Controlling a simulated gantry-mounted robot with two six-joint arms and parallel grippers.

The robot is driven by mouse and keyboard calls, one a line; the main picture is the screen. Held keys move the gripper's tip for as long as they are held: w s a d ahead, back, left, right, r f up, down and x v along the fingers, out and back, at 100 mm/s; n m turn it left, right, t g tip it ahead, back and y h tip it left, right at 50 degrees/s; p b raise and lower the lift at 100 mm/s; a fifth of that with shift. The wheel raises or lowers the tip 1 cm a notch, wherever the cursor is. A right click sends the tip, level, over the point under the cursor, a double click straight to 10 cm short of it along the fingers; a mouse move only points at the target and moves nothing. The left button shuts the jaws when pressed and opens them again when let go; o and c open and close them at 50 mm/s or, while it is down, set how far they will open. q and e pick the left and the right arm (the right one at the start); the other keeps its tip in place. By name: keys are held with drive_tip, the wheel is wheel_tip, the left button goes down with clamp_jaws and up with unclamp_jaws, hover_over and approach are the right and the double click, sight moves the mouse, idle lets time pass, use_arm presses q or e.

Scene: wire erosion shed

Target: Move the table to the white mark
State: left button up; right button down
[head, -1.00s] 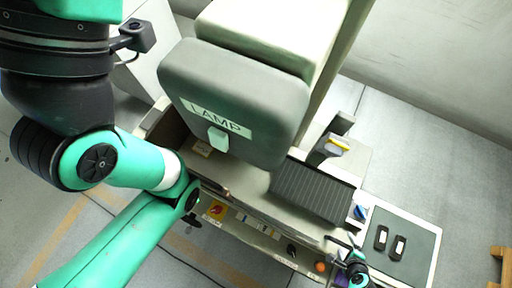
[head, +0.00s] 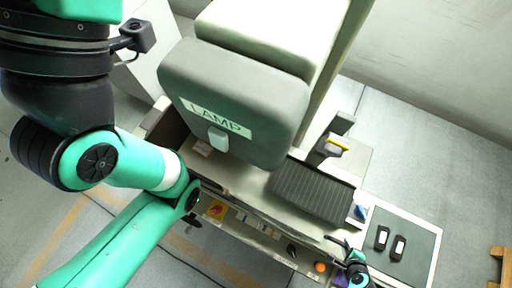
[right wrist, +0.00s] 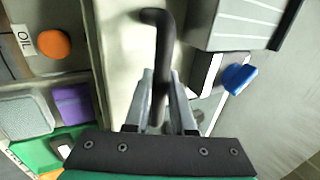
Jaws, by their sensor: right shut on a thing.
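A dark ribbed slab, which looks like the table (head: 312,190), lies on the machine bed right of the lamp housing. Its grey end with pale lines shows at the top of the right wrist view (right wrist: 245,22). My right gripper (right wrist: 158,100) is shut on a dark bent handle (right wrist: 160,40) at the machine's front edge; the gripper also shows small in the head view (head: 350,262). I cannot tell which marking is the white mark. My left gripper is out of view.
The grey LAMP housing (head: 235,105) overhangs the bed and hides part of it. An orange knob (head: 320,267) and a purple block (right wrist: 74,105) are close to my right gripper. A side shelf (head: 412,230) holds two dark pieces.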

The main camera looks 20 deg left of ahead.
sight(336, 242)
idle(0.7)
drive_tip(key=shift+a, duration=0.4)
drive_tip(key=shift+w+a+p, duration=0.2)
drive_tip(key=shift+a+p, duration=0.2)
drive_tip(key=shift+a, duration=0.75)
drive_tip(key=shift+a, duration=0.1)
drive_tip(key=shift+a+p, duration=0.3)
drive_tip(key=shift+a, duration=0.1)
idle(0.3)
unclamp_jaws()
drive_tip(key=shift+w, duration=0.1)
